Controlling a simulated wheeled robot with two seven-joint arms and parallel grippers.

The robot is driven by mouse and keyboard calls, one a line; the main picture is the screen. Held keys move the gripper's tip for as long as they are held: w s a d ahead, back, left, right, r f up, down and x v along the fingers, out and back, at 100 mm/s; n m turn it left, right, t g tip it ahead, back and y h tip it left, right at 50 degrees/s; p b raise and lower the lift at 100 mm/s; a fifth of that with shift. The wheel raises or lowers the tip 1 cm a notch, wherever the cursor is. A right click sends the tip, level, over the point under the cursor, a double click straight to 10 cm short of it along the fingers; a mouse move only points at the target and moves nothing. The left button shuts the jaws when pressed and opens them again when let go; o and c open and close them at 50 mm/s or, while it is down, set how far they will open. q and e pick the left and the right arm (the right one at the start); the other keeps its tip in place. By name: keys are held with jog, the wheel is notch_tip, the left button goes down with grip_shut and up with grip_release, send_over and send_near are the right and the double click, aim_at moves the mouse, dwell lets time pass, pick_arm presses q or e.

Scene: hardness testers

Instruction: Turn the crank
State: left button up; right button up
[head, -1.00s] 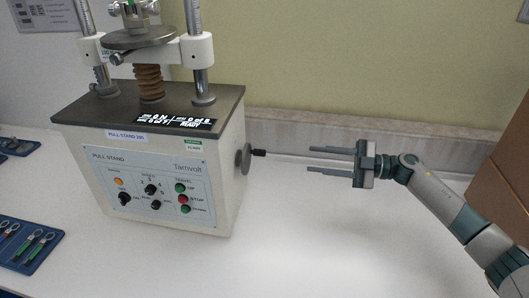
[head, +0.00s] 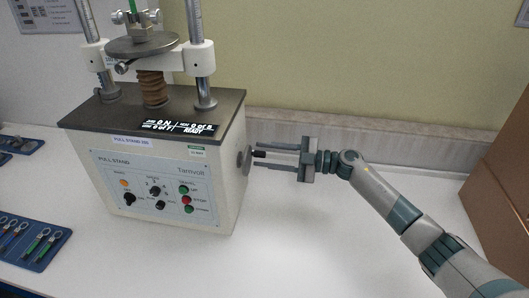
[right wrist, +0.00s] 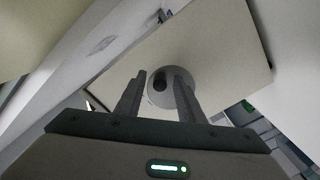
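The crank is a grey disc (head: 244,160) with a short black handle (head: 259,154) on the right side of the pull stand (head: 205,215). My right gripper (head: 258,157) points left at it, open, with one finger above and one below the handle in the head view. In the right wrist view the disc (right wrist: 182,90) and the dark handle (right wrist: 160,82) show between and beyond the fingertips of my right gripper (right wrist: 157,78). A gap shows between the fingers and the handle; I cannot tell whether either touches it. My left gripper is out of view.
Blue trays (head: 40,262) with small tools lie on the white table at the left. A brown box (head: 500,180) stands at the right edge. The table between the stand and the box is clear apart from my right arm. A wall ledge (head: 400,145) runs behind.

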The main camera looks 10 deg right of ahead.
jog(key=shift+w+a, duration=0.1)
jog(key=shift+a, duration=0.15)
jog(key=shift+c, duration=0.7)
grip_shut()
